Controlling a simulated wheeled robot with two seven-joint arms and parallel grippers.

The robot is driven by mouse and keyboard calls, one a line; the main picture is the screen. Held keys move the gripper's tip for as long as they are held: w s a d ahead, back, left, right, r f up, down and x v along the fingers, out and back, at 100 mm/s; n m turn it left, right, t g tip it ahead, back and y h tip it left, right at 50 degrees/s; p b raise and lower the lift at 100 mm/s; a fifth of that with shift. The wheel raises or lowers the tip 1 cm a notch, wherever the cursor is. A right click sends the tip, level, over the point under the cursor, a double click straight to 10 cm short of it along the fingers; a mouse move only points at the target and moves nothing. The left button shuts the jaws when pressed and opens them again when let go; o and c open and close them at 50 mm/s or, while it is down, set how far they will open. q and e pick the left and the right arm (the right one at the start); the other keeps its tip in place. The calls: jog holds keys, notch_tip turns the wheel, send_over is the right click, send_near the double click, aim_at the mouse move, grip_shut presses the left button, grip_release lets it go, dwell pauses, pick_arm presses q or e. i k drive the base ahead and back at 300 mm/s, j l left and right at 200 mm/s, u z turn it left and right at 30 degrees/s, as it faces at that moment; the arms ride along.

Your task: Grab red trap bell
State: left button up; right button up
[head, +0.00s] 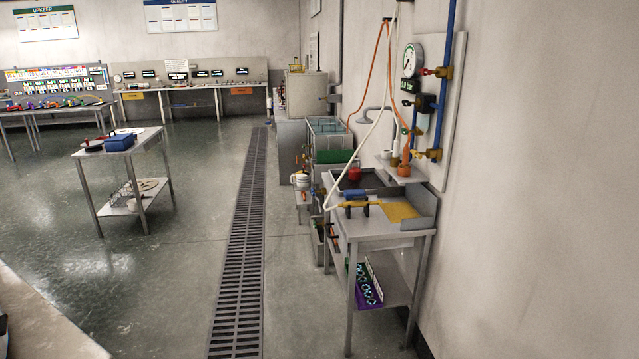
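A small red rounded object (327,174) shows at the left rim of the dark sink basin on the bench along the right wall. It may be the red trap bell, but it is too small to tell its shape for sure. The basin (352,181) is partly hidden by the bench's near parts. Neither of my grippers is in view.
The near wall bench (382,229) carries a yellow-handled tool (362,205) and a yellow mat (402,211). A floor grate (240,260) runs alongside open floor. A small two-level table (118,149) stands left. A pale surface edge (40,325) fills the lower left.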

aim_at(354, 173)
jog(key=i+j+z, duration=0.1)
jog(key=i, duration=0.3)
jog(key=i+j+z, duration=0.1)
jog(key=i, duration=0.3)
jog(key=i+j+z, duration=0.1)
jog(key=i, duration=0.3)
jog(key=i+j+z, duration=0.1)
jog(key=i+j, duration=0.2)
jog(key=i, duration=0.1)
